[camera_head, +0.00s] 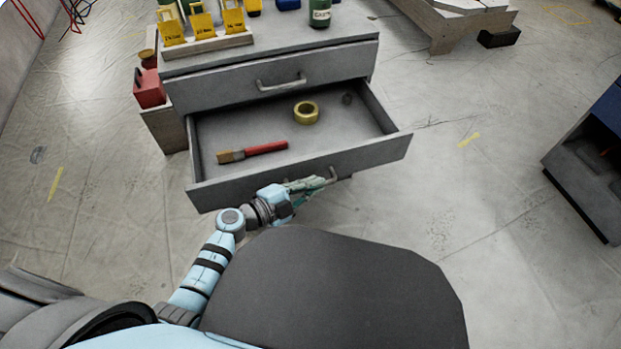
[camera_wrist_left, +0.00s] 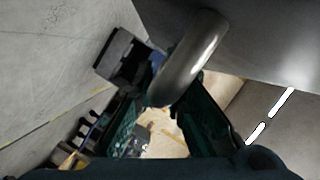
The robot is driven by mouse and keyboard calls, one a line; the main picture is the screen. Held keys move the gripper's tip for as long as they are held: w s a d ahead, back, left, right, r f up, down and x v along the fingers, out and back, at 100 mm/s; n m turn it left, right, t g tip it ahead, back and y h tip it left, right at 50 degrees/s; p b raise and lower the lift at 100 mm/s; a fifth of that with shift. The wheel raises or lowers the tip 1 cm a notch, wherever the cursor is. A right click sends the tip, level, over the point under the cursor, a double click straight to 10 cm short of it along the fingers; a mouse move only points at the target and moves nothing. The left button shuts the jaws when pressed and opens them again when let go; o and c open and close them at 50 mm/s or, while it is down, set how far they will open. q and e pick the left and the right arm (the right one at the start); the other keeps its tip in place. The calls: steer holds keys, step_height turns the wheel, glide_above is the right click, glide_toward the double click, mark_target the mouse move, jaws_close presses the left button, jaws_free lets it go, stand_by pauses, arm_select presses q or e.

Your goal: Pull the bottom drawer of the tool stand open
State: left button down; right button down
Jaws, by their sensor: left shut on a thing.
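The grey tool stand (camera_head: 270,70) stands at the top middle of the head view. Its bottom drawer (camera_head: 300,167) is pulled out toward me, and its inside shows. My left gripper (camera_head: 318,184) is shut on the drawer's handle (camera_head: 333,176) at the drawer front. In the left wrist view the curved metal handle (camera_wrist_left: 190,60) passes between the two dark green fingers of the gripper (camera_wrist_left: 172,105). My right gripper is not in view.
A red-handled brush (camera_head: 262,149) and a yellow tape roll (camera_head: 306,112) lie in the drawer. The upper drawer (camera_head: 220,88) is closed. Yellow holders (camera_head: 203,22) and a green bottle (camera_head: 320,12) stand on top. A dark cabinet (camera_head: 590,160) is at right; floor between is clear.

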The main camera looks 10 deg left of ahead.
arm_select(q)
steer(key=c, duration=1.9)
jaws_free()
steer(key=shift+a, duration=0.1)
steer(key=v, duration=1.2)
steer(key=shift+r, duration=0.1)
